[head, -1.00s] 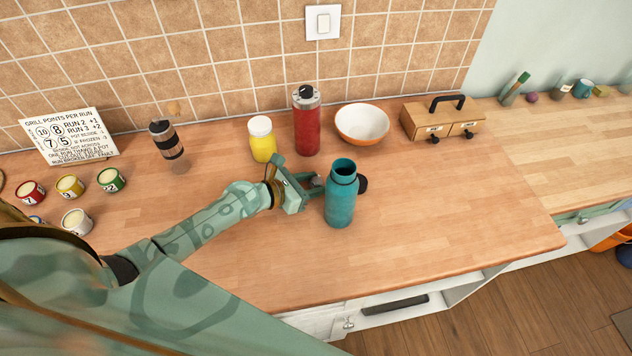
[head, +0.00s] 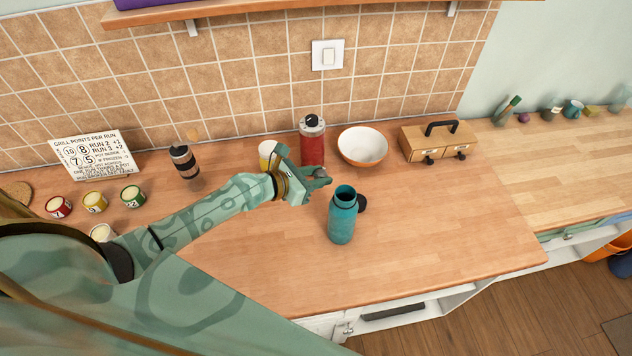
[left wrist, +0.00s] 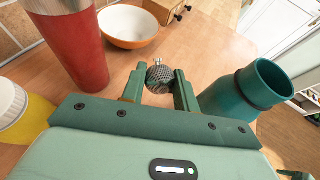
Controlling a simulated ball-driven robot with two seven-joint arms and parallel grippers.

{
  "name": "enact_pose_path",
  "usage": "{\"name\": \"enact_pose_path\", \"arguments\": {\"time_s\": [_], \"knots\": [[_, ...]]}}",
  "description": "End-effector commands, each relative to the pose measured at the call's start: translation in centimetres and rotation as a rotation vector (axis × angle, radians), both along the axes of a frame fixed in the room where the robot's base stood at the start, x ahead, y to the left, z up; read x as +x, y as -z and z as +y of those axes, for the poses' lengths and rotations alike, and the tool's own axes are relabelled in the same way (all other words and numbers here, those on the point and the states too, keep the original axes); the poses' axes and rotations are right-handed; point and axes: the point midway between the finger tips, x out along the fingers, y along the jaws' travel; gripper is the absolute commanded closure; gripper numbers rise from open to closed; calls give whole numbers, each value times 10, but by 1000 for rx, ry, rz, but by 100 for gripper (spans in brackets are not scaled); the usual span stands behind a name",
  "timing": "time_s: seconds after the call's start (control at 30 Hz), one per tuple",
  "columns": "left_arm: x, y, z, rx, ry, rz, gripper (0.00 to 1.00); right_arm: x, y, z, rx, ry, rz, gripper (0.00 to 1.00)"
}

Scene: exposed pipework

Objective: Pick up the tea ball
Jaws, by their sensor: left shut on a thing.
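The tea ball (left wrist: 160,77) is a small dark mesh ball with a little metal top. In the left wrist view it sits between the two fingers of my left gripper (left wrist: 160,88), which is shut on it. In the head view my left gripper (head: 322,178) is above the counter, behind and left of the teal bottle (head: 343,218). The ball shows there only as a small grey spot at the fingertips.
The open teal bottle also stands close at right in the left wrist view (left wrist: 240,92). A red flask (head: 312,147), a yellow jar (head: 267,153) and a white-orange bowl (head: 362,147) stand behind. A wooden drawer box (head: 438,142) is further right. The counter's front right is clear.

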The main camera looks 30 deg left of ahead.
Motion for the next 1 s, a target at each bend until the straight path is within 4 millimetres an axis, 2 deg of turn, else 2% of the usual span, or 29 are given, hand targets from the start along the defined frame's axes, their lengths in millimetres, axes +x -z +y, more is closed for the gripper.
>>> {"name": "enact_pose_path", "arguments": {"time_s": [0.03,0.1,0.23,0.4,0.63,1.0], "knots": [[0,-33,0,2,1,-2,95,1,-28,0,0,0,-3,15],[0,-58,0,-1,0,-3,95,2,-46,1,1,1,-5,15],[0,-97,0,1,1,-2,95,3,-71,2,2,2,-7,15],[0,-135,-1,-2,0,-1,95,3,-90,3,5,2,-7,15],[0,-158,0,0,0,1,95,3,-99,3,5,2,-8,15],[0,-161,0,0,0,1,95,3,-99,3,5,1,-7,15]]}}
